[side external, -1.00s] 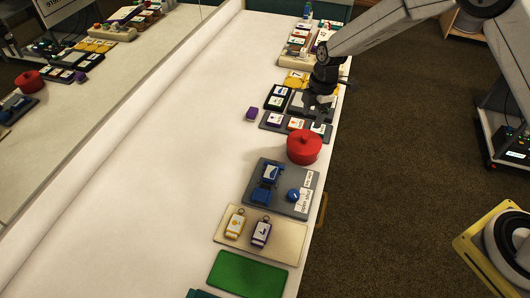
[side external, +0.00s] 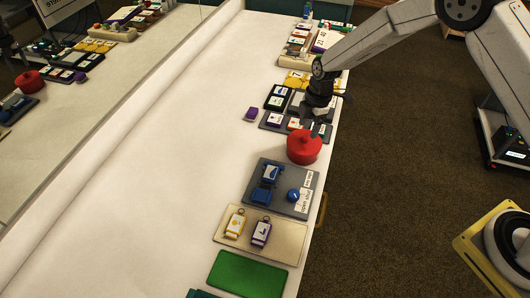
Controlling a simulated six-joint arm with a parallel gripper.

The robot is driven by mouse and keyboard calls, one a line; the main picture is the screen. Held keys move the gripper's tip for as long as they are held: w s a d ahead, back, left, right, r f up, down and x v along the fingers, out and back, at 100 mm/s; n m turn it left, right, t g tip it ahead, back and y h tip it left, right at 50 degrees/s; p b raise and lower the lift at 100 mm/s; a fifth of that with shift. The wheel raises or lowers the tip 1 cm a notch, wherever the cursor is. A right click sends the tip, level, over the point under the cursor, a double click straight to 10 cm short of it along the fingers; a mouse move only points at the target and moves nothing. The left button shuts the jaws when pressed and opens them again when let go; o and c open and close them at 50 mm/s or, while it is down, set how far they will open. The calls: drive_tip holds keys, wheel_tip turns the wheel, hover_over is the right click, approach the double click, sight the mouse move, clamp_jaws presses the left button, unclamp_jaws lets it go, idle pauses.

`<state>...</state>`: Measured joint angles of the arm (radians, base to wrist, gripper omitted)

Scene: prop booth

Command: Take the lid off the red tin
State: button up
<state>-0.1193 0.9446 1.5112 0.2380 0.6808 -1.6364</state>
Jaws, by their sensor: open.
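The red tin (side external: 303,149) stands upright near the right edge of the white table (side external: 170,150). Its red lid (side external: 301,139) is on it, with a small knob on top that my gripper partly hides. My gripper (side external: 311,126) is open and points down just above the back right part of the lid. I cannot tell whether the fingers touch the knob or stay clear of it.
A grey board (side external: 265,206) with blue items lies in front of the tin. A beige board (side external: 282,242) with two tags and a green mat (side external: 247,272) lie nearer. Trays of cards (side external: 275,123) sit behind the tin. The table's left side is clear.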

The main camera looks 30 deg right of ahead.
sight(306, 136)
drive_tip(key=shift+a+f, duration=0.2)
drive_tip(key=shift+f, duration=1.8)
clamp_jaws()
